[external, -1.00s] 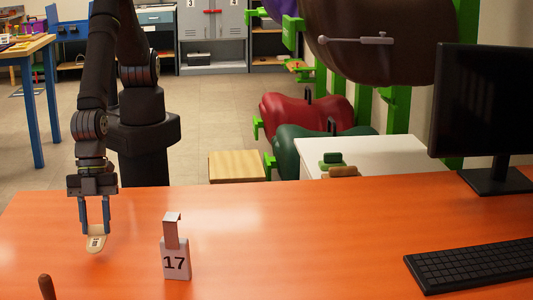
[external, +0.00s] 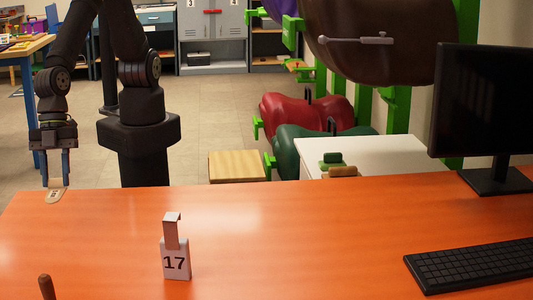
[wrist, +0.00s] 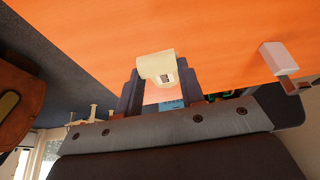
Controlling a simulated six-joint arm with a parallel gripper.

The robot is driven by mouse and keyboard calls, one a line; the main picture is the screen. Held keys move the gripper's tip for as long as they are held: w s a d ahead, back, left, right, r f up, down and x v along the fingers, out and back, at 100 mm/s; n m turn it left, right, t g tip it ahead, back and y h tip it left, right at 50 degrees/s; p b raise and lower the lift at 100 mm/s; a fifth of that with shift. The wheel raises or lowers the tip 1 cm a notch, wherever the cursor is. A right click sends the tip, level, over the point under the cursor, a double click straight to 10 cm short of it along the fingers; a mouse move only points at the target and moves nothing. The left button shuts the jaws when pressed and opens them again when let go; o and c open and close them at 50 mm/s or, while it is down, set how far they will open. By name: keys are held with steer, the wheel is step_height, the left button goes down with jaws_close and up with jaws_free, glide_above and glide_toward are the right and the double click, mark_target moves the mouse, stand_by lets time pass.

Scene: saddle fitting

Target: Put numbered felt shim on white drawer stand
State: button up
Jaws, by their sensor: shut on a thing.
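The felt shim (external: 55,196) is a small cream piece with a dark printed mark, which I cannot read. My gripper (external: 56,180) is shut on it at the left end of the orange table, with the shim hanging below the fingertips. In the wrist view the shim (wrist: 157,67) sits between both fingers, its printed mark facing the camera. The white drawer stand (external: 390,148) is behind the table, right of centre. Its top shows, but its front is hidden by the table.
A white number 17 tag (external: 175,260) stands on the orange table (external: 300,240). A monitor (external: 485,110) and keyboard (external: 475,265) are at the right. A green brush (external: 332,160) and a tan one lie on the stand. A wooden stool (external: 237,166) and saddles are beyond the table.

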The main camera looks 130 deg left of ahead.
mark_target(60, 178)
steer(key=r, duration=0.4)
steer(key=shift+w+a, duration=0.25)
steer(key=shift+w, duration=0.15)
steer(key=w+a+n+t+y, duration=0.1)
steer(key=w+a+n+y, duration=0.45)
steer(key=w+a, duration=2.05)
steer(key=s+a+n, duration=0.2)
steer(key=a+n, duration=1)
steer(key=a, duration=3.4)
step_height(60, 178, down, 20)
steer(key=g, duration=0.1)
steer(key=shift+y, duration=0.35)
steer(key=a+f, duration=0.2)
steer(key=a, duration=0.2)
steer(key=a+f, duration=0.2)
steer(key=a, duration=0.1)
steer(key=a+f, duration=0.3)
steer(key=a, duration=0.1)
steer(key=shift+s+a, duration=0.2)
steer(key=shift+a, duration=0.1)
steer(key=shift+f, duration=1.95)
